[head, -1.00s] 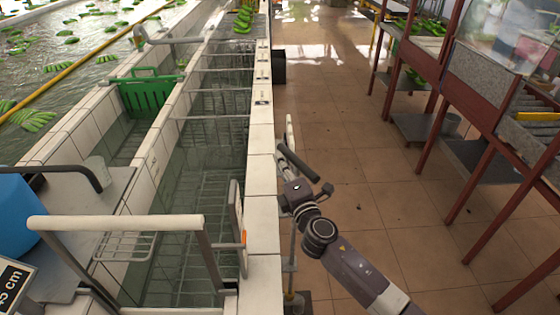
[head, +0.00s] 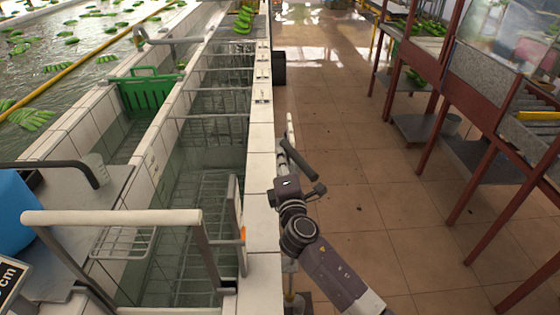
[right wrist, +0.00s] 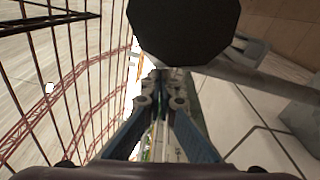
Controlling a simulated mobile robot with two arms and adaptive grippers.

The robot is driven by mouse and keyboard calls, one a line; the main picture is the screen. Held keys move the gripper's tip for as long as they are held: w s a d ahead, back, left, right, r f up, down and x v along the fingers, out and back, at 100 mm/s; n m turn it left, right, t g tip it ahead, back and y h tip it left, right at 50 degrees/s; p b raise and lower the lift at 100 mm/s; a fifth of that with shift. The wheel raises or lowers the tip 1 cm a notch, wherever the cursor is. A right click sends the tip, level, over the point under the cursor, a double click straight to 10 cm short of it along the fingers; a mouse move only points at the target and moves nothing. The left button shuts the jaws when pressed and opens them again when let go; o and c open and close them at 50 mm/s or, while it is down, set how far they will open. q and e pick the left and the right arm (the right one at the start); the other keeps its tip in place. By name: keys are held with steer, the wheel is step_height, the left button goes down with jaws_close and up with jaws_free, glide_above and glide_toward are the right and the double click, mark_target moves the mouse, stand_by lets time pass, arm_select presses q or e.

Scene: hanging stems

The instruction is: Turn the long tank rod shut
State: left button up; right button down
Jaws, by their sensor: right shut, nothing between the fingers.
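The long tank rod shows in the head view by its dark, slanted grip (head: 299,158), beside the outer face of the tank wall. A thin pale upright part (head: 289,128) shows just beyond it. In the right wrist view the dark round end of the grip (right wrist: 183,30) fills the top middle, with a grey bar (right wrist: 262,75) running off to the right. My right gripper (right wrist: 164,85) is shut and empty, its fingertips just below the grip in the picture. I cannot tell whether they touch it. My left gripper is not in view.
The tiled tank wall (head: 262,150) runs along the left of my right arm. A railing (head: 115,218) stands at the front left. Red-legged tables (head: 480,170) line the right side. The tiled floor (head: 365,150) between is clear.

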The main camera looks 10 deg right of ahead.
steer(key=m+h+b, duration=0.1)
steer(key=d+m+h+b, duration=0.1)
steer(key=h+b, duration=0.1)
steer(key=w+m+g+h+b, duration=0.1)
steer(key=shift+d+h, duration=0.3)
steer(key=shift+w, duration=0.1)
stand_by(0.5)
